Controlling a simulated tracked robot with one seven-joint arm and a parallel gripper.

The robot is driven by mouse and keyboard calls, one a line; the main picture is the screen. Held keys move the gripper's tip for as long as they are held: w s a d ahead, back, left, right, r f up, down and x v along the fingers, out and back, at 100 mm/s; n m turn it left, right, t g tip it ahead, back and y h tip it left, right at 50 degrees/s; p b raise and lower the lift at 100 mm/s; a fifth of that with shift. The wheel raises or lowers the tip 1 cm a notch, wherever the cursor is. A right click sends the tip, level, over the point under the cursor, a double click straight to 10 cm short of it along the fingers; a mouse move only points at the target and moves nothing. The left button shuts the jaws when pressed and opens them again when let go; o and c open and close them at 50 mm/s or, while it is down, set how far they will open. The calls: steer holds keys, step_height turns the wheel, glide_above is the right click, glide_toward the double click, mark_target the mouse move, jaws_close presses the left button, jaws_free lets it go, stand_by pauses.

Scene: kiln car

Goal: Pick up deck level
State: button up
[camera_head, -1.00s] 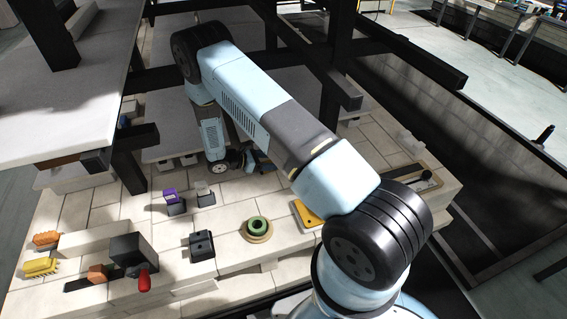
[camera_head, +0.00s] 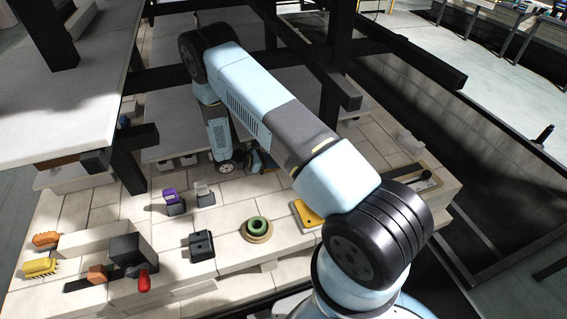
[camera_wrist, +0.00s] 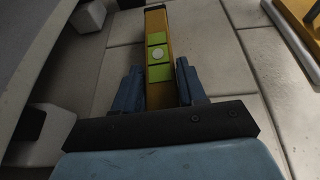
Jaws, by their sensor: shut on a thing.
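The deck level (camera_wrist: 155,22) is a narrow yellow bar with bright green windows and a pale round spot, seen in the wrist view. My gripper (camera_wrist: 158,78) has its two blue fingers on either side of the level and is shut on it. The level's far end points up the picture, above pale tiles; I cannot tell whether it touches them. In the head view my arm covers most of the gripper and the level.
A yellow-topped block (camera_head: 307,213) and a green ring on a tan disc (camera_head: 257,229) stand on the pale brick deck (camera_head: 120,215). A black box (camera_head: 202,246) and a red-handled tool (camera_head: 144,282) are near the front. Dark posts and a pale shelf (camera_head: 60,110) hem in the left.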

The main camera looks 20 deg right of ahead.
jaws_close()
steer(key=shift+r, duration=0.15)
